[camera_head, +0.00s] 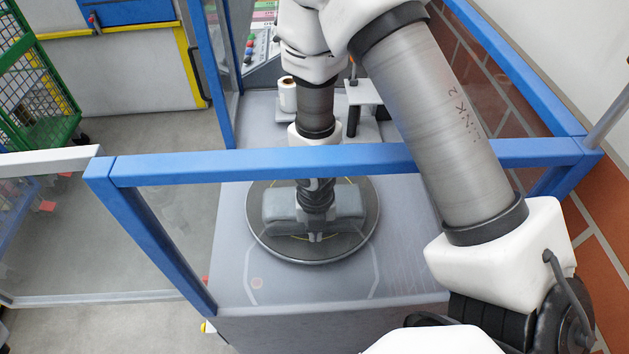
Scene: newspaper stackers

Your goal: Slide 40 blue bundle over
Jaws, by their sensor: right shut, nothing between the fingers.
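A grey, block-shaped bundle (347,203) lies on a round dark turntable (272,243) inside the blue-framed enclosure. No clearly blue bundle shows, and I cannot read a number on this one. My right arm reaches over the blue front rail, and my right gripper (316,237) points down at the middle of the bundle's near side. Its fingers are shut with nothing between them. I cannot tell whether they touch the bundle; the wrist hides its middle. My left gripper is not in view.
The blue rail (350,158) crosses in front of the turntable, under my right arm. A white roll (287,94) and a small stand (362,94) are behind. Grey tabletop (305,285) is bare in front. A green cage (38,85) stands far left.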

